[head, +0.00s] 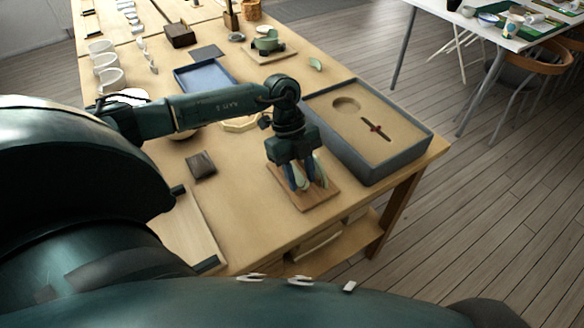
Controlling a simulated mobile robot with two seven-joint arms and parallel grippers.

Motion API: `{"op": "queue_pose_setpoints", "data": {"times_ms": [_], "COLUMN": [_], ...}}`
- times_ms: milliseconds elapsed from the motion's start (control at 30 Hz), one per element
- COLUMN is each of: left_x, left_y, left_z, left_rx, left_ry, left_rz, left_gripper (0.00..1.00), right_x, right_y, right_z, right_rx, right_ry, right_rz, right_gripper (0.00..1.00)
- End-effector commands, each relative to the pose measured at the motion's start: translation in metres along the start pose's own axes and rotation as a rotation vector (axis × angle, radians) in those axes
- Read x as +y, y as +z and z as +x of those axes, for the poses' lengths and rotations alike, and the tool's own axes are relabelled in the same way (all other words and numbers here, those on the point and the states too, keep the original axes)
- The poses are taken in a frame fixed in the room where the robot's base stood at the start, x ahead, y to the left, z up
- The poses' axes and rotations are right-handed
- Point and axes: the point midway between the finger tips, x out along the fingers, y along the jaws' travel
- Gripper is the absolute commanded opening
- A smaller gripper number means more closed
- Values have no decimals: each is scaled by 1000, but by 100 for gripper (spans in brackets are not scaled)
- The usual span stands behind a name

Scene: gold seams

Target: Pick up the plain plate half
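My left gripper (306,181) points down over a small wooden board (304,202) near the front edge of the table. Its two blue fingers stand apart. Pale green-white pieces (300,178) show at and between the fingers, apparently upright on the board. They may be plate halves, but the fingers partly hide them, and I cannot tell which is plain or whether a finger touches one. My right gripper is not in view.
A grey-walled tray (415,137) with a tan bed, a round recess and a dark tool stands right of the gripper. A dark block (201,165) lies to the left. A blue tray (205,76) and a green piece (316,64) are farther back. Bare tabletop lies left of the board.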

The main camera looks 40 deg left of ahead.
Motion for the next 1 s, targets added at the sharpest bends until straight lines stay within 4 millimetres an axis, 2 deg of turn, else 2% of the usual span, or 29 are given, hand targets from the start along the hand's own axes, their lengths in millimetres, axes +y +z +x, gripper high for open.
{"op": "queue_pose_setpoints", "data": {"times_ms": [200,600,1000], "left_x": [0,0,-1], "left_y": [0,0,-1], "left_z": [1,1,-2], "left_rx": [0,0,0], "left_ry": [-1,-1,-3], "left_rz": [0,1,1], "left_gripper": [34,1,0], "right_x": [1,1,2], "right_y": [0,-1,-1], "right_z": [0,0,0], "right_rx": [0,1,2], "right_ry": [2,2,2], "right_rz": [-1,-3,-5], "right_gripper": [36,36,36]}}
